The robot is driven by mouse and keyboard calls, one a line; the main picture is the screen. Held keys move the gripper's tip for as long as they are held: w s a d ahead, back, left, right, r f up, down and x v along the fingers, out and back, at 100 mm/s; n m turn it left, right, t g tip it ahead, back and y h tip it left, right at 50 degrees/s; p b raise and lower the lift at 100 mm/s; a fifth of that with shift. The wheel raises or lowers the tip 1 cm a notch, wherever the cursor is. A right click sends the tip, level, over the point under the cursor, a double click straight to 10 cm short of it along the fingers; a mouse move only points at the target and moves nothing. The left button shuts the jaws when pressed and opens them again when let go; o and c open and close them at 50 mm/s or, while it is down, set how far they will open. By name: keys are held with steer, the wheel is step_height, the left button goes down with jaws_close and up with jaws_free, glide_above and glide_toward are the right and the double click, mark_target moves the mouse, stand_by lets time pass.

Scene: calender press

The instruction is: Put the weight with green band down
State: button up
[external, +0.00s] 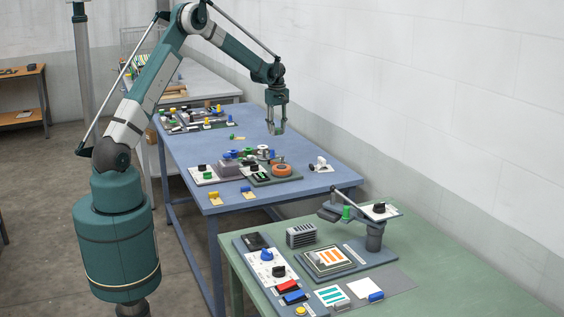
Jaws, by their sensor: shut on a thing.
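My gripper (276,127) hangs pointing down over the far right part of the blue table (310,170), near the wall. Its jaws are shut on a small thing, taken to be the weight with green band. The weight is too small and too hidden by the fingers for its band to be made out. I cannot tell whether it touches the table top.
Left of my gripper lie small green and tan pieces (236,137). A device with an orange ring (282,169) and several small parts stand nearer. A white-and-black device (319,165) stands at the right edge. The green table (420,285) in front carries a press (374,236).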

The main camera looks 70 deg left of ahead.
glide_above(238, 146)
steer(key=shift+s+d+r+m+b, duration=0.1)
steer(key=shift+s+d+m+b, duration=0.1)
steer(key=shift+m+b, duration=0.2)
steer(key=shift+f, duration=3.15)
steer(key=shift+f, duration=1.85)
steer(key=shift+f, duration=0.2)
steer(key=o, duration=1.1)
steer(key=shift+o, duration=0.2)
steer(key=shift+r, duration=0.2)
